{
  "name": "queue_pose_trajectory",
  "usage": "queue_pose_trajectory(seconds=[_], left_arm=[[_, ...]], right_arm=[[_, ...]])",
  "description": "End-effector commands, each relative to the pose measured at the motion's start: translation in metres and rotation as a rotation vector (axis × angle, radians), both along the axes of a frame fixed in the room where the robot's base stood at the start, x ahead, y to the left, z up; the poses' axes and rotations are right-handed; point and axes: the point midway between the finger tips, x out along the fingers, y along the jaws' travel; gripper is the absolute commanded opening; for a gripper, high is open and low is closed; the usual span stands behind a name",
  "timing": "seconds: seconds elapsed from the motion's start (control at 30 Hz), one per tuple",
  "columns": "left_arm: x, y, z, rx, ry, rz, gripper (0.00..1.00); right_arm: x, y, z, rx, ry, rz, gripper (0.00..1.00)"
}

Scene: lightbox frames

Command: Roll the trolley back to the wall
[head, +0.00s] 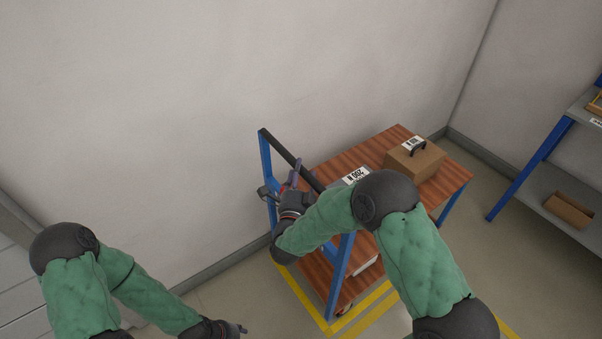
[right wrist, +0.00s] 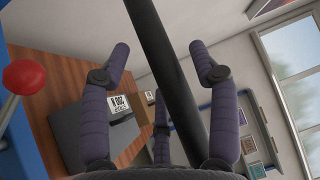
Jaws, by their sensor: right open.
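The trolley (head: 331,172) has wooden decks, a blue frame and a black handle bar (head: 284,150) at its left end. It stands close to the pale wall. My right gripper (head: 281,181) is open at the handle. In the right wrist view the dark bar (right wrist: 165,60) runs between the spread fingers of my right gripper (right wrist: 160,52), which are not closed on it. A red knob (right wrist: 24,77) shows beside the blue frame there. My left gripper (head: 239,328) is low at the bottom edge, away from the trolley; its fingers are too small to read.
A cardboard box (head: 418,163) with a black handle and a grey labelled case (head: 352,178) are on the top deck. Yellow floor lines (head: 304,297) run by the trolley's near end. A blue-framed shelf (head: 541,157) stands at the right, with floor between.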

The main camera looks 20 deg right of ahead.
Motion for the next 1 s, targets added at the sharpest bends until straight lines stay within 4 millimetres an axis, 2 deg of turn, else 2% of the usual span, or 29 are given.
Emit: queue_pose_trajectory(seconds=[0.17, 0.43, 0.6, 0.67, 0.87, 1.0], left_arm=[[0.0, 0.0, -0.002, 0.0, 0.0, 0.0, 0.4], [0.0, 0.0, -0.002, 0.0, 0.0, 0.0, 0.4], [0.0, 0.0, -0.002, 0.0, 0.0, 0.0, 0.4], [0.0, 0.0, -0.002, 0.0, 0.0, 0.0, 0.4], [0.0, 0.0, -0.002, 0.0, 0.0, 0.0, 0.4], [0.0, 0.0, -0.004, 0.0, 0.0, 0.0, 0.4]], right_arm=[[0.008, -0.004, 0.001, -0.001, 0.0, 0.0, 0.61], [0.009, -0.004, 0.001, -0.001, 0.0, 0.0, 0.61], [0.009, -0.004, 0.001, 0.0, 0.0, 0.0, 0.13], [0.009, -0.004, 0.001, 0.0, 0.0, 0.001, 0.0], [0.008, -0.006, 0.001, 0.0, 0.0, 0.0, 0.0], [0.002, -0.015, 0.002, 0.001, -0.001, -0.003, 0.0]])
